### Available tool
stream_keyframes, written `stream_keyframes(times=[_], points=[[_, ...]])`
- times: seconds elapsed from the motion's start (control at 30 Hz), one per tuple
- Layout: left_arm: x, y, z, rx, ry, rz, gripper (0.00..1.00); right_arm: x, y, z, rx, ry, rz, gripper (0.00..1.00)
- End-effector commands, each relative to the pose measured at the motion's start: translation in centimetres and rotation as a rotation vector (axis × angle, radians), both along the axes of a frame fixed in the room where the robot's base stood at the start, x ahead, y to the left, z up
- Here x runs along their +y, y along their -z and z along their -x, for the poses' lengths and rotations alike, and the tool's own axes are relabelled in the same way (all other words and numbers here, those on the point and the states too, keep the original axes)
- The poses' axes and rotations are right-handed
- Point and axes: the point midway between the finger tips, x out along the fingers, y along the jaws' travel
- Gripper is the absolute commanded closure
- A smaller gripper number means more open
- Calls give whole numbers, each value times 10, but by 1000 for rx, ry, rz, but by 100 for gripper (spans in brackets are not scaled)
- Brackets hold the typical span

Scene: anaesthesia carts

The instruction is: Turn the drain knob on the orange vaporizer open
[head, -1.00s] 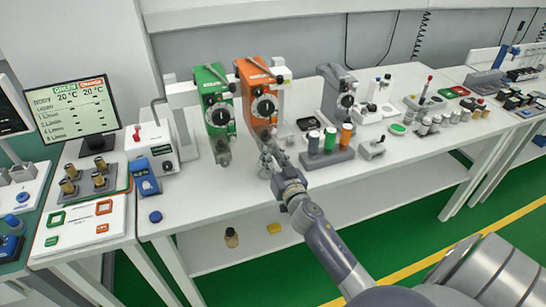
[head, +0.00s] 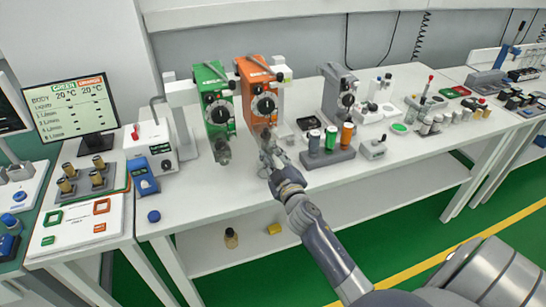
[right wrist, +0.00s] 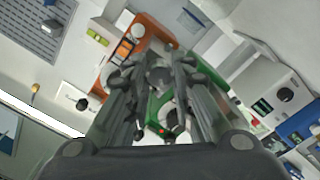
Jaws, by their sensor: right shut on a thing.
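The orange vaporizer (head: 252,76) stands upright on the white table, right of the green vaporizer (head: 213,92). Its dial (head: 264,105) faces front. My right gripper (head: 267,148) is at the foot of the orange vaporizer, shut on what appears to be its drain knob. The fingers hide the knob in the head view, so I cannot tell how far it is turned. In the right wrist view, the fingers (right wrist: 158,78) close on a grey part beside the orange body (right wrist: 151,28). My left gripper is not in view.
A blue device (head: 142,177) is at the left.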

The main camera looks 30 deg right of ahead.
Motion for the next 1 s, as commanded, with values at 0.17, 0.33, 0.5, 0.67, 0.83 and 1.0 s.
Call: stream_keyframes(times=[0.17,0.33,0.5,0.67,0.83,1.0], points=[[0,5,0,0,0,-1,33,0,0,0,38,6,166,100],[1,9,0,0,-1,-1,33,0,0,0,75,13,322,100],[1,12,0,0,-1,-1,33,1,1,0,113,19,479,100],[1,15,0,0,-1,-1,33,1,1,0,148,25,621,100],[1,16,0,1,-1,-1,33,0,1,0,178,31,747,100],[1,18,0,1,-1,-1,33,1,1,0,201,35,843,100]])
